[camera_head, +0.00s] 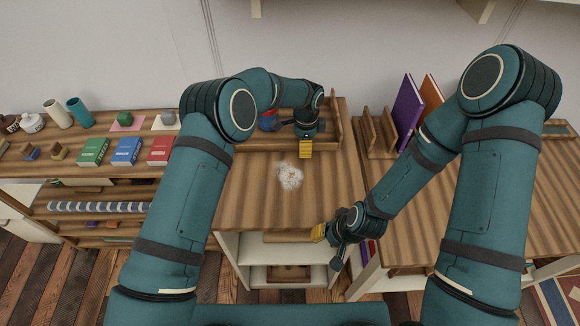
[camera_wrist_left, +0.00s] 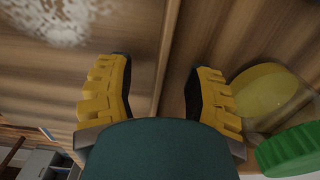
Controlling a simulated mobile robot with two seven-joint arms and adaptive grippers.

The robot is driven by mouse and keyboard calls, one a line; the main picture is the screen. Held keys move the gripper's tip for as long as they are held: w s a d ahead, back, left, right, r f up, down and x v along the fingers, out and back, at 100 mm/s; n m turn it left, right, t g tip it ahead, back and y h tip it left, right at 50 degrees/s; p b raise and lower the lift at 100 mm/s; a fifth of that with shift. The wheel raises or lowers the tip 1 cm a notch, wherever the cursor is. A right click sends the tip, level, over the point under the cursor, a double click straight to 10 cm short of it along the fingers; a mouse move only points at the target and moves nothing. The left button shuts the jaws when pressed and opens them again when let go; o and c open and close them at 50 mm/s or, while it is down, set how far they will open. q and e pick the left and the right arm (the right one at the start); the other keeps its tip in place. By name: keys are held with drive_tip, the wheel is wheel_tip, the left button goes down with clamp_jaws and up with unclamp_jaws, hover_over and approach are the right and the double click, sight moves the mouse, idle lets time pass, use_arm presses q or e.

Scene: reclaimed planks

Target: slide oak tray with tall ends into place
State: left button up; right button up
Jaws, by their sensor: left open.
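The oak tray with tall ends (camera_head: 336,124) sits at the back of the middle wooden table; its right end stands up, and my left arm hides its left end. My left gripper (camera_head: 305,151) is over the tray's front edge. In the left wrist view the open fingers (camera_wrist_left: 162,95) stand on either side of a thin wooden edge (camera_wrist_left: 166,60); I cannot tell whether they touch it. A yellow round thing (camera_wrist_left: 265,90) and a green ridged one (camera_wrist_left: 292,150) lie right of the fingers. My right gripper (camera_head: 319,233) is by the table's front edge; its opening is unclear.
A whitish speckled patch (camera_head: 290,176) lies on the tabletop (camera_head: 255,200) in front of the tray. A red and blue object (camera_head: 268,121) is at the tray.

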use_arm(q)
drive_tip(key=shift+r+p, duration=1.45)
drive_tip(key=shift+r, duration=2.1)
drive_tip(key=o, duration=0.7)
drive_tip(key=shift+c, duration=0.2)
drive_tip(key=shift+f, duration=0.1)
wheel_tip(320, 180, up, 12)
